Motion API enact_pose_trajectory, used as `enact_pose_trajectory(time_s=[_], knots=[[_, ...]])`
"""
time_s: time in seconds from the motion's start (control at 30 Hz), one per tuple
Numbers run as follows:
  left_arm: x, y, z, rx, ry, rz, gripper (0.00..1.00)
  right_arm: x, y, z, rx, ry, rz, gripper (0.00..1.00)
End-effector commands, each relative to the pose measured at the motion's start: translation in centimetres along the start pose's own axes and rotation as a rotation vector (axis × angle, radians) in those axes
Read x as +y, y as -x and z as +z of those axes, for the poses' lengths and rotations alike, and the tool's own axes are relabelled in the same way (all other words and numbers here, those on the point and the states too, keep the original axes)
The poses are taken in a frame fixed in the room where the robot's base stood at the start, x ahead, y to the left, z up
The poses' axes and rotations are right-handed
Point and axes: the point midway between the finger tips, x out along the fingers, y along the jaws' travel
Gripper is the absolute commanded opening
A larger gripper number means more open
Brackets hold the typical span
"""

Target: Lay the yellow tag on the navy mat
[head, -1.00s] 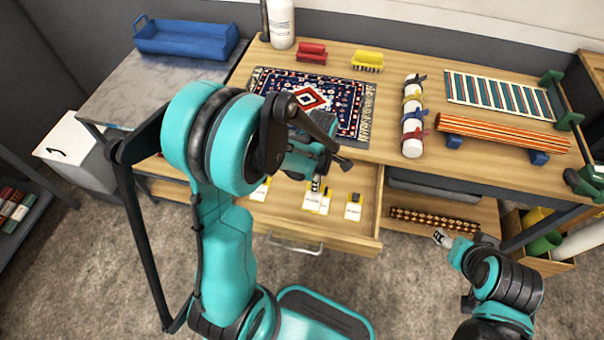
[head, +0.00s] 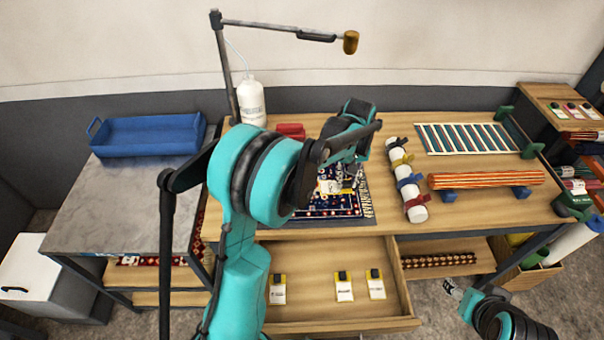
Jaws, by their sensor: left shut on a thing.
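The navy mat (head: 345,207) is a dark blue patterned rug with a fringe on the wooden bench, partly hidden by my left arm. My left gripper (head: 332,178) is over it, shut on the yellow tag (head: 330,185), a pale card with yellow on it. Whether the tag touches the mat is hard to tell. More tags, white with yellow edges and black clips, lie in the open drawer: a left one (head: 277,290), a middle one (head: 343,287) and a right one (head: 375,285). My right gripper (head: 452,289) is low at the right, away from the mat; its jaws are too small to read.
A strapped white roll (head: 408,185) lies right of the mat, with a striped orange roll (head: 487,181) beyond it. A red brush (head: 291,131) and a white bottle (head: 251,102) stand behind. The open drawer (head: 320,317) juts out at the front.

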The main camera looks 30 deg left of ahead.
Motion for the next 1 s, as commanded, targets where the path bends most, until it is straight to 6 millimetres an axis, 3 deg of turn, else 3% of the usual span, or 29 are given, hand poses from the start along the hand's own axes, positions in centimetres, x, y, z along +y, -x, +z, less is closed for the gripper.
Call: enact_pose_trajectory(time_s=[0.17,0.4,0.6,0.77,1.0], knots=[[-1.7,-0.9,-1.0,0.000,-0.031,0.000,0.10,0.0,-0.4,0.3,0.000,0.000,0.000,0.58],[-7.1,-4.5,-3.1,0.000,-0.028,0.000,0.10,0.0,-1.6,1.1,0.000,0.000,0.000,0.58],[-10.2,-6.4,-4.2,0.000,-0.030,0.000,0.10,0.0,-2.1,1.5,0.000,0.000,0.000,0.58],[-10.8,-7.0,-4.4,0.000,-0.033,0.000,0.10,0.0,-2.2,1.6,0.000,0.000,0.000,0.58],[-10.8,-10.3,-4.5,0.000,-0.033,0.000,0.10,0.0,-3.3,2.3,0.000,0.000,0.000,0.58]])
